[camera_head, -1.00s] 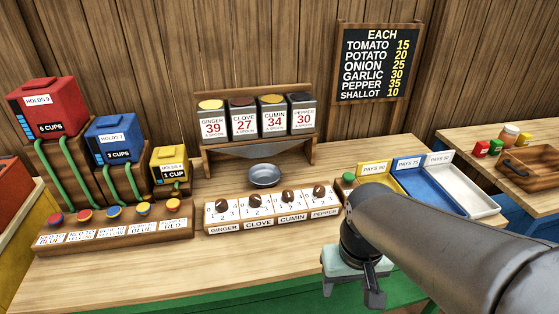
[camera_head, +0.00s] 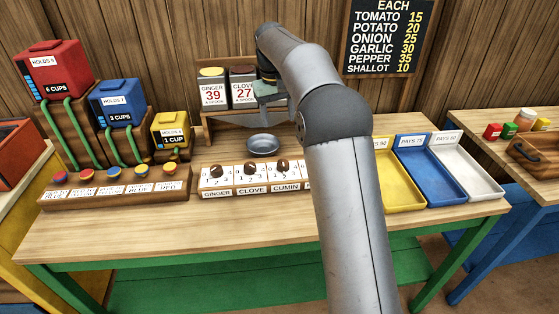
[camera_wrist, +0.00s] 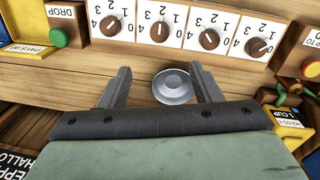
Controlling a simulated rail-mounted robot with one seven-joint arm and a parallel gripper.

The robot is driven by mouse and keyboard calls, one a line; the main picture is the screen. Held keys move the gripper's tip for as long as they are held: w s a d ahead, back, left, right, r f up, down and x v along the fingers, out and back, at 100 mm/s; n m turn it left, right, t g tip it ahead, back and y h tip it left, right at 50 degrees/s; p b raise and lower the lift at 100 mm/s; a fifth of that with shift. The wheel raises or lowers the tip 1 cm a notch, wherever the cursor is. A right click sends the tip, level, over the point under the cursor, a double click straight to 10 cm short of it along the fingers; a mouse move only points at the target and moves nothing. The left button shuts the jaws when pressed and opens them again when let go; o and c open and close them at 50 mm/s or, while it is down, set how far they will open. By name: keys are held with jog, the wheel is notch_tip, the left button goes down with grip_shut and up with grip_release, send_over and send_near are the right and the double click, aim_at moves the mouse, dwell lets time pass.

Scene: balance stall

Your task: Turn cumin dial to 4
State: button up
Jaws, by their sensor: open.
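The cumin dial (camera_head: 283,165) is a round brown knob on a white numbered face, third from the left in the dial row in the head view. In the wrist view the cumin dial (camera_wrist: 160,31) is second from the left, its pale mark roughly upright in the picture. I cannot tell its exact number. My gripper (camera_wrist: 160,70) is open and empty, its fingers apart on either side of the metal bowl (camera_wrist: 173,86) below. In the head view it hangs above the bowl, behind the dial row, apart from the dial. The cumin jar and the pepper dial are hidden by my arm there.
The clove dial (camera_head: 250,168) and ginger dial (camera_head: 217,172) sit close beside cumin; the pepper dial (camera_wrist: 110,26) shows in the wrist view. The jar rack (camera_head: 208,128) stands behind. Yellow, blue and white trays (camera_head: 487,187) lie right. Bare counter (camera_head: 150,220) lies in front.

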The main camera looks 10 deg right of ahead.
aim_at(283, 163)
jog(key=f, duration=0.5)
jog(key=d+f, duration=0.1)
jog(key=f, duration=1)
jog(key=shift+d+f+p, duration=0.2)
jog(key=shift+f+p, duration=0.05)
jog(key=shift+p, duration=0.05)
jog(key=shift+c, duration=0.4)
jog(key=c, duration=0.9)
